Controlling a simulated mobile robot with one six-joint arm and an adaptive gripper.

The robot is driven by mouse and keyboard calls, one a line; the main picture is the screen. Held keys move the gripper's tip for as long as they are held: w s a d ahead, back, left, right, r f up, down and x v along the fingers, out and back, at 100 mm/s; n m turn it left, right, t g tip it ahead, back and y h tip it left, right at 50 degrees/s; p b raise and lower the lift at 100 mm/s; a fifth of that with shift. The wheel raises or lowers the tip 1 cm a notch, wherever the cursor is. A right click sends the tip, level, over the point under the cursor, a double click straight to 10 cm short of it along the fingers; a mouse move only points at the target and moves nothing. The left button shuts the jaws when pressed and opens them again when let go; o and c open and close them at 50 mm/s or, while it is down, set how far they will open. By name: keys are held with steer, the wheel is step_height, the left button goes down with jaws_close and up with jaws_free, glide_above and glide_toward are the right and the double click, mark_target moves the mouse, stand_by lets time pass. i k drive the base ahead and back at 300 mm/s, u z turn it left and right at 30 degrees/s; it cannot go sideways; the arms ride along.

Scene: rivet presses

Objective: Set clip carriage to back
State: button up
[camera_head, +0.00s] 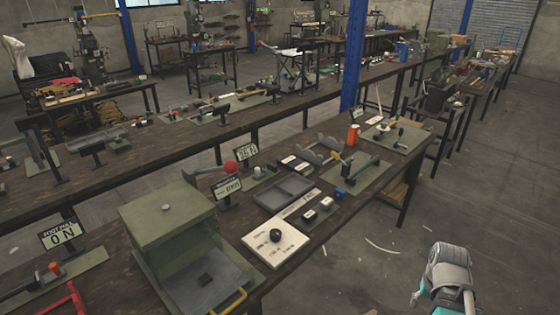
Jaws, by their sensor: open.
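I cannot tell for certain which part is the clip carriage. On the near bench, a green base plate (366,182) carries a small fixture with a dark green bar and a blue block (341,194) at its front edge. Farther right, another green plate (412,142) carries small posts and knobs. Their sliding parts are too small to make out. A grey and teal part of my own arm shows at the lower right, off the bench over the floor. My gripper's fingers are not in view.
A white panel with a black knob (275,235), a grey tray (284,194) and an orange cup (353,135) are on the bench. Open floor (480,180) lies to the right.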

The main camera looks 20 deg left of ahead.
mark_target(259, 175)
steer(key=i, duration=0.8)
steer(key=u, duration=0.6)
steer(key=i, duration=0.8)
steer(key=u, duration=0.45)
steer(key=k, duration=0.9)
steer(key=u, duration=0.15)
steer(key=i, duration=0.6)
